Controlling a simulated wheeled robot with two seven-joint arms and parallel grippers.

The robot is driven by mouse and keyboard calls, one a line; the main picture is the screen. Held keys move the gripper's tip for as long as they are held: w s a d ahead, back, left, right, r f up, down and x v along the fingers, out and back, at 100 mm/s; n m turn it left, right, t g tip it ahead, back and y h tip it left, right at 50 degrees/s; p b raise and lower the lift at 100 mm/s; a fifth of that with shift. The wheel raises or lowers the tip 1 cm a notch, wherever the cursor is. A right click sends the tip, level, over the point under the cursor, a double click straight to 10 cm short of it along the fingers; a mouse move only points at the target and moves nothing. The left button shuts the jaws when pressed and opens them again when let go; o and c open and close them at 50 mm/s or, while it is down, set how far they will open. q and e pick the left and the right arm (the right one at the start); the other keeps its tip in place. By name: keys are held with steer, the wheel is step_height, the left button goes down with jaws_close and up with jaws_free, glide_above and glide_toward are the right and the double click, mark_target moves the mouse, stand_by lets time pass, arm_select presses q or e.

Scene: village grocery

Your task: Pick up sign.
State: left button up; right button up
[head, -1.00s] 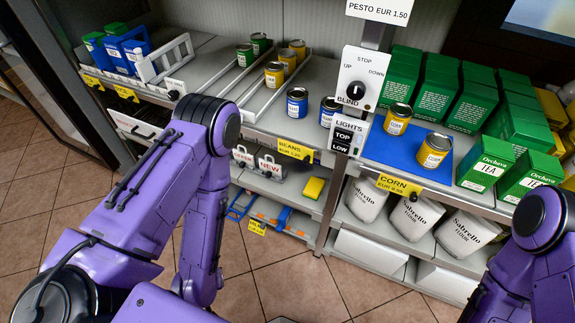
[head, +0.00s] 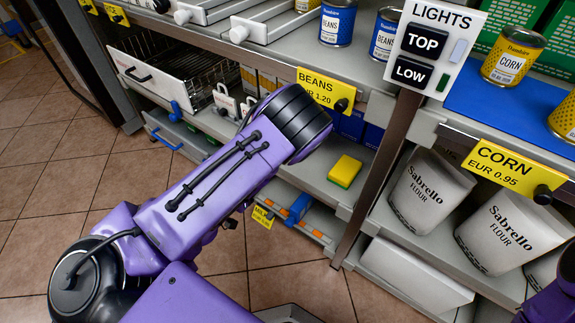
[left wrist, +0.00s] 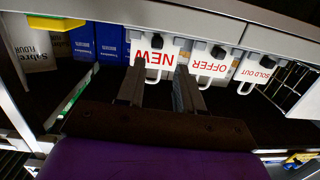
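Three white signs with handle loops hang in a row in the left wrist view: NEW (left wrist: 156,50), OFFER (left wrist: 210,62) and SOLD OUT (left wrist: 256,70), their red lettering upside down. My left gripper (left wrist: 160,72) is open, its two fingers apart at the lower part of the NEW sign, one towards each side. I cannot tell whether they touch it. In the head view, white signs (head: 226,101) show just beyond my left forearm, which hides the left gripper and part of the signs. My right gripper is not in view; only a bit of the right arm shows.
Shelf edges lie above and around the signs. A wire basket drawer (head: 165,75) is to their left. A yellow sponge (head: 345,171) and flour bags (head: 430,190) are to the right. Blue boxes (left wrist: 96,42) stand beside the NEW sign. The tiled floor (head: 60,190) is clear.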

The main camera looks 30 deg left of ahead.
arm_select(q)
steer(key=shift+t+h, duration=0.5)
steer(key=shift+t, duration=0.1)
steer(key=w, duration=0.7)
steer(key=w+b, duration=0.1)
steer(key=w, duration=0.3)
steer(key=shift+w+d+f, duration=0.15)
steer(key=shift+w+d, duration=0.1)
steer(key=shift+d, duration=0.15)
jaws_close()
